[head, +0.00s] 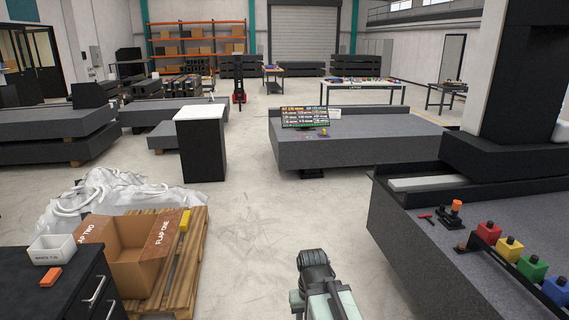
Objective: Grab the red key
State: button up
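A small red item (426,217) lies on the near granite bed (405,245) at the right, close to its left edge. It may be the red key, but it is too small to make out its shape. Just right of it stands a small dark fixture with an orange top (456,206). Part of my arm shows at the bottom centre, out over the floor and left of the bed. No fingers can be made out on it, so my gripper is not in view.
A row of red (488,231), yellow (509,248), green and blue blocks stands on the near bed. An open cardboard box (137,262) sits on a pallet at left, beside a dark cabinet with a white tin (52,249). The floor ahead (250,215) is clear.

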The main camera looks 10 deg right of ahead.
aim_at(427, 216)
jog(key=i, duration=3.3)
jog(key=z, duration=0.15)
